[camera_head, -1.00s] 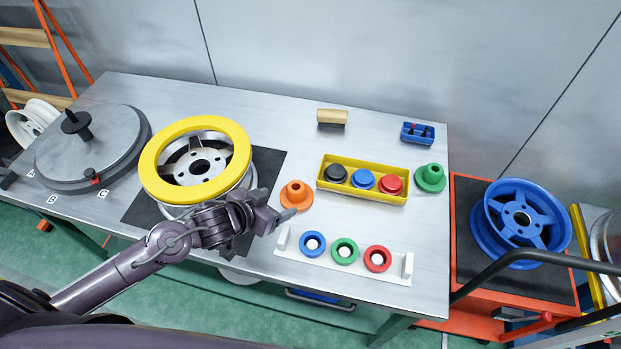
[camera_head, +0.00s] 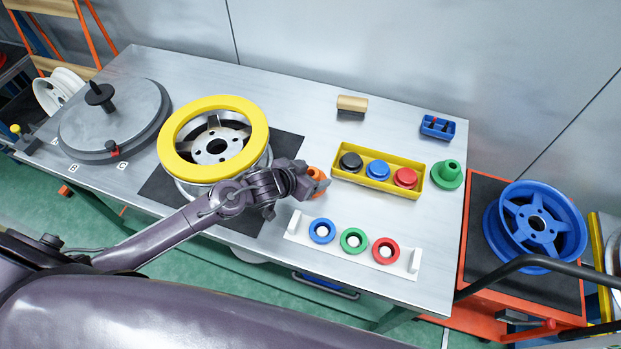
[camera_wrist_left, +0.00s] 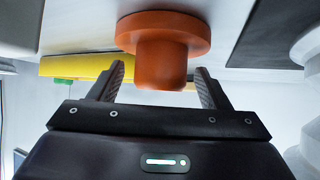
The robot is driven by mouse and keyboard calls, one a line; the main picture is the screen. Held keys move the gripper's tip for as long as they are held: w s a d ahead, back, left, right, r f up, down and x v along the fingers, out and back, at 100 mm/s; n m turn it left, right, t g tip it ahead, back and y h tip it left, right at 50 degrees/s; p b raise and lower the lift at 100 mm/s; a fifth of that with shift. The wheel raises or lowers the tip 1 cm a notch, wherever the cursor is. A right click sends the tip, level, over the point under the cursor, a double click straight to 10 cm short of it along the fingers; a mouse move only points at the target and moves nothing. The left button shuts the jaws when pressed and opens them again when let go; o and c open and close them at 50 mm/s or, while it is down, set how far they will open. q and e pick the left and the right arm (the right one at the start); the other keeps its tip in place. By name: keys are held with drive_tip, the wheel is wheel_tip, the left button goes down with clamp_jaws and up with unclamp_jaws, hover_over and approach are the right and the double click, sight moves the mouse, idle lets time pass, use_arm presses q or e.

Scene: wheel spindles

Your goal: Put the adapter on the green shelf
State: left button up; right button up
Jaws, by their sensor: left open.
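The orange flanged adapter (camera_head: 317,174) stands on the grey bench, right of the yellow-ringed wheel, mostly hidden behind my left gripper (camera_head: 316,186) in the head view. In the left wrist view the orange adapter (camera_wrist_left: 162,45) shows with its wide flange and narrower neck. The neck is between the two spread fingers of my left gripper (camera_wrist_left: 162,80), with a visible gap on each side. The gripper is open and holds nothing. A similar green cone-shaped piece (camera_head: 447,175) stands at the bench's right end. No green shelf is seen. My right gripper is not in view.
A yellow tray (camera_head: 387,188) with black, blue and red pieces lies right of the adapter. A white rack (camera_head: 330,250) with blue, green and red rings lies in front. The yellow-ringed wheel (camera_head: 240,109) is close on the left. A blue wheel (camera_head: 536,224) sits right of the bench.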

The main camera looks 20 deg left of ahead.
use_arm(q)
drive_tip(key=c, duration=1.1)
drive_tip(key=shift+c, duration=0.2)
